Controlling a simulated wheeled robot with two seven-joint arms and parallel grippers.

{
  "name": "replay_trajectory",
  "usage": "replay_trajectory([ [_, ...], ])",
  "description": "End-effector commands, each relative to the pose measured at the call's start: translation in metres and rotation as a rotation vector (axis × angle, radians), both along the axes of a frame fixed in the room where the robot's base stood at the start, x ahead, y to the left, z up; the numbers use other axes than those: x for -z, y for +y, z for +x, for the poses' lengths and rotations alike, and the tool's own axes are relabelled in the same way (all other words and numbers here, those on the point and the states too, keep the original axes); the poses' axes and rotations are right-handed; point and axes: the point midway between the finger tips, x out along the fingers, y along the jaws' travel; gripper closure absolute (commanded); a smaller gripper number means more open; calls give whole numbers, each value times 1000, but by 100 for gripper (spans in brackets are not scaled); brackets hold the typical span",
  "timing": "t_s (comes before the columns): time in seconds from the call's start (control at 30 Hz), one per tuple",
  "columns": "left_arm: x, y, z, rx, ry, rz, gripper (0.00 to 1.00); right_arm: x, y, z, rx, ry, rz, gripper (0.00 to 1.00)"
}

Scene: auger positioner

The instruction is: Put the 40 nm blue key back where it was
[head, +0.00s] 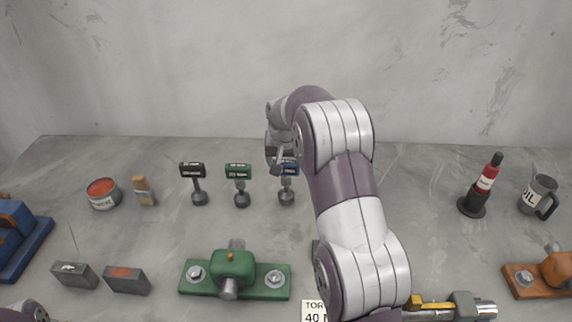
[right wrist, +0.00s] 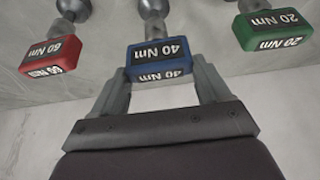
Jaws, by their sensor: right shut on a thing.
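The blue 40 Nm key (head: 289,168) stands upright in the row of keys at the back of the table, its round foot down and level with its neighbours. In the right wrist view the blue head (right wrist: 160,60) reads "40 Nm" and sits between my two fingers. My right gripper (head: 279,161) is shut on this head, coming from behind. I cannot tell whether the foot touches the table. My left gripper is not in view.
The green 20 Nm key (head: 238,171) and a black key (head: 192,170) stand to the left. The red 60 Nm key (right wrist: 54,52) is on the other side, hidden by my arm in the head view. A green positioner (head: 233,270) and a "40 N" sign (head: 314,312) are in front.

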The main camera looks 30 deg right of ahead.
Motion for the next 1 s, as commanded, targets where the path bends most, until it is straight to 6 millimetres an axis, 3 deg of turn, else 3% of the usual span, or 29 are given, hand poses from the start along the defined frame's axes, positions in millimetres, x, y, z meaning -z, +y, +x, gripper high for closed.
replay_trajectory([
  [0.1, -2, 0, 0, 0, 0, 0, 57, 12, 0, 0, 1, -2, 1, 79],
  [0.47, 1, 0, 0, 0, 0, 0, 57, 18, 0, 1, 0, -4, 0, 79],
  [0.5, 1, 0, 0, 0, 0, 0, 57, 18, 0, 0, 1, -2, 1, 14],
  [0.53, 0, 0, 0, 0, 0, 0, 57, 18, 0, 0, 1, -2, 1, 4],
  [0.57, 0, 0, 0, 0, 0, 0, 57, 18, 0, 0, 1, -1, 1, 0],
  [0.83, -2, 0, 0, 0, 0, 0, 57, 11, 1, -1, 1, -2, 1, 0],
  [1.0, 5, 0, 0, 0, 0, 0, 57, -23, 8, -13, -1, -6, -2, 0],
])
